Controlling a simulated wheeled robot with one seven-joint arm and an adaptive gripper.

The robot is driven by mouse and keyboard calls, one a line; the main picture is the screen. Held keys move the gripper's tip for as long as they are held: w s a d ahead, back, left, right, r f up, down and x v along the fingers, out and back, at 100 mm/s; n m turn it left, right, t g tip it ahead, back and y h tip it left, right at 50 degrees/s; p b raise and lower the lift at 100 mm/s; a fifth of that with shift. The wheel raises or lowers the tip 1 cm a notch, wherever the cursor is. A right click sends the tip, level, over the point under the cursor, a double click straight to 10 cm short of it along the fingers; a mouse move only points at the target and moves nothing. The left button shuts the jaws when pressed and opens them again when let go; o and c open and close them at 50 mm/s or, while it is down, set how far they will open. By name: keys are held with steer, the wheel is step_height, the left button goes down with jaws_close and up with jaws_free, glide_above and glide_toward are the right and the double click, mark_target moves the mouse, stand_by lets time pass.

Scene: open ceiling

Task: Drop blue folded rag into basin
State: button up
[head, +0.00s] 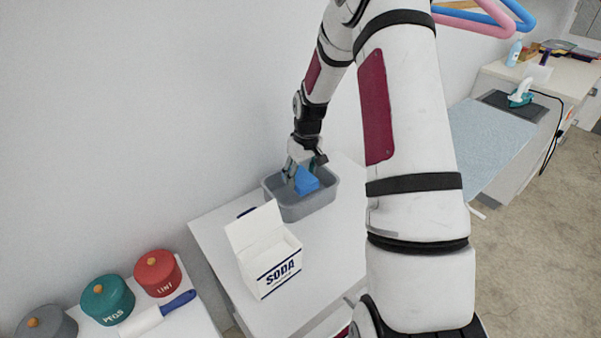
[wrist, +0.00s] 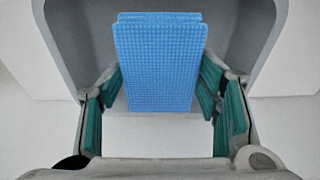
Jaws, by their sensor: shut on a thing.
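The blue folded rag (head: 307,181) is held between the fingers of my gripper (head: 303,175). In the wrist view the rag (wrist: 160,62) stands out from between the teal finger pads of the gripper (wrist: 160,105). The grey basin (head: 310,207) stands on a white table, and the rag is over or within its opening in the head view. In the wrist view the basin (wrist: 60,55) frames the rag. I cannot tell whether the rag touches the basin's floor.
A white open SODA box (head: 268,262) stands on the white table (head: 325,240) in front of the basin. Red (head: 157,272), teal (head: 107,300) and grey (head: 47,323) lidded pots stand at lower left beside a blue-handled tool (head: 160,312). An ironing board (head: 490,140) is at right.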

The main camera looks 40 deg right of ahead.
steer(key=o, duration=1.3)
step_height(320, 180, up, 12)
steer(key=s, duration=0.1)
steer(key=shift+s, duration=0.4)
steer(key=s+a+r+t+h, duration=0.1)
steer(key=s+a+r, duration=0.9)
steer(key=a+r, duration=0.3)
steer(key=s+a+r+t, duration=0.1)
steer(key=s+a, duration=0.3)
steer(key=s, duration=0.4)
steer(key=s+a+r+t+y, duration=0.1)
steer(key=s+a, duration=0.3)
steer(key=s, duration=0.5)
steer(key=shift+a+r, duration=0.3)
steer(key=shift+r, duration=0.1)
